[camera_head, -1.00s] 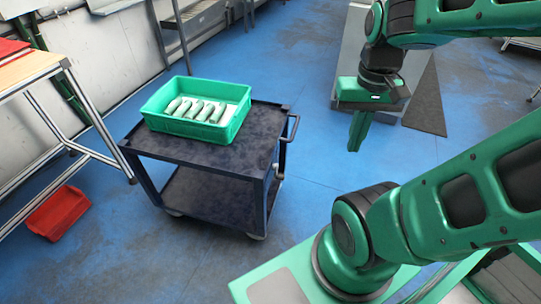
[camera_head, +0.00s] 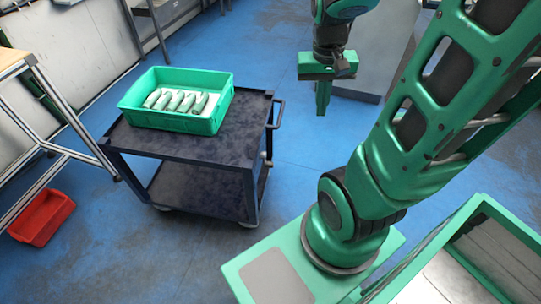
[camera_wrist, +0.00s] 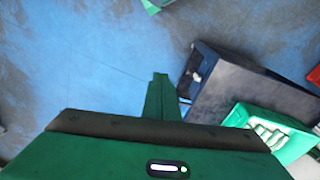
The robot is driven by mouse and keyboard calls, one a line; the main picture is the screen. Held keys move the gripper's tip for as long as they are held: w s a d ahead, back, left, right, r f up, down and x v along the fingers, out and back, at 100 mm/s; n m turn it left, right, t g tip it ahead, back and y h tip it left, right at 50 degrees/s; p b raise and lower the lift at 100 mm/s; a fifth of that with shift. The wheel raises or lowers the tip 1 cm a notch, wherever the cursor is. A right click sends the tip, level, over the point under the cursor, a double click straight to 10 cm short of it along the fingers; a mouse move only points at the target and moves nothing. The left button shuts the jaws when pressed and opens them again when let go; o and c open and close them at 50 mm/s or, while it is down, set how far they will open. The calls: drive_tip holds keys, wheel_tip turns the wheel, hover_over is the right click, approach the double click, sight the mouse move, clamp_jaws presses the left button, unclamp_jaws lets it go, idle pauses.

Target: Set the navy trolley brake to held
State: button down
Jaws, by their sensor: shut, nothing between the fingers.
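The navy trolley (camera_head: 222,150) stands on the blue floor left of centre in the head view. It has a dark top, a lower shelf and a handle (camera_head: 277,112) on its right side. A small grey knob (camera_head: 266,157), perhaps the brake lever, shows by the right-hand post below the handle; its setting cannot be told. My gripper (camera_head: 323,104) hangs pointing down, shut and empty, right of the trolley and apart from it. In the wrist view the gripper (camera_wrist: 161,80) is left of the trolley (camera_wrist: 238,92), whose pale knob (camera_wrist: 196,76) shows at its near edge.
A green crate (camera_head: 208,124) with several pale cylindrical items sits on the trolley top. A red bin (camera_head: 42,216) lies on the floor at left, under a metal-framed table (camera_head: 62,104). A grey panel (camera_head: 385,50) stands behind my gripper. Blue floor is clear between gripper and trolley.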

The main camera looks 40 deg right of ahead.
drive_tip(key=w+f+m, duration=0.1)
drive_tip(key=w+f, duration=0.9)
drive_tip(key=f, duration=0.3)
drive_tip(key=w+a+f+t, duration=0.1)
drive_tip(key=w+f, duration=0.9)
drive_tip(key=f, duration=0.3)
drive_tip(key=shift+w+f+m+t+h, duration=0.2)
drive_tip(key=shift+f+m+t+h, duration=0.1)
drive_tip(key=shift+m, duration=0.1)
drive_tip(key=shift+f, duration=0.1)
wheel_tip(320, 180, down, 11)
drive_tip(key=s+a, duration=0.1)
drive_tip(key=shift+s+a+f, duration=0.15)
